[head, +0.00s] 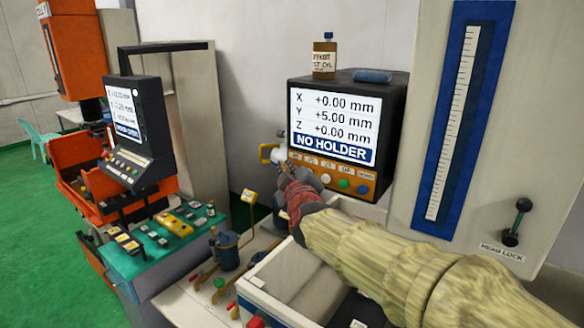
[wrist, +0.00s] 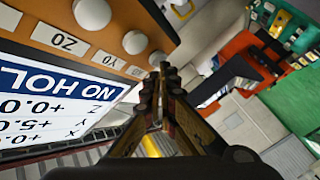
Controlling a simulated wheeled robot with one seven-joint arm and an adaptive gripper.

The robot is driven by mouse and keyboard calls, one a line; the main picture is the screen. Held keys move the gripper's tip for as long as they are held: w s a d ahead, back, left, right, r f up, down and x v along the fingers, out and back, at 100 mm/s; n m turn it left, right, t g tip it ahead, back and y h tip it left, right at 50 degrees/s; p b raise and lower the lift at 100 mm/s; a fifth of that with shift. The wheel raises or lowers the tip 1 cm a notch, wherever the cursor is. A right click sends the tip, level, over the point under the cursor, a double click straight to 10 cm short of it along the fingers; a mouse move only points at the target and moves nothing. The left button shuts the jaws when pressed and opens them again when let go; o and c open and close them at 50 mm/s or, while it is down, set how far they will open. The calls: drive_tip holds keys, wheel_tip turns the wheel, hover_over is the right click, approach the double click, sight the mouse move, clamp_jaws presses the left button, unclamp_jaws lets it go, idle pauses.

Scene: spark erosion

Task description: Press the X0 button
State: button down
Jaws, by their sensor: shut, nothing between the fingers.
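The control console (head: 397,120) reads X +0.00, Y +5.00, Z +0.00 and NO HOLDER. Its orange strip has a row of labelled buttons. In the head view my gripper (head: 279,155) is at the strip's left end, and the X0 button is hidden there. In the wrist view the picture is turned over. The X0 label (wrist: 137,72) and the pale X0 button (wrist: 157,58) show right beside the fingertips of my gripper (wrist: 164,72). The fingers are shut and empty. I cannot tell whether they touch the button. The white Y0 button (wrist: 135,42) is close by.
The white Z0 button (head: 325,178), a green button (head: 343,183) and a blue button (head: 362,188) continue the row. A bottle (head: 324,57) and a blue object (head: 372,76) stand on the console. A white tray (head: 290,283) is below my arm. An orange machine stands left.

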drive_tip(key=s+a+p, duration=0.3)
drive_tip(key=s+p, duration=0.2)
drive_tip(key=shift+a, duration=0.35)
idle(0.3)
drive_tip(key=shift+w, duration=0.1)
idle(0.4)
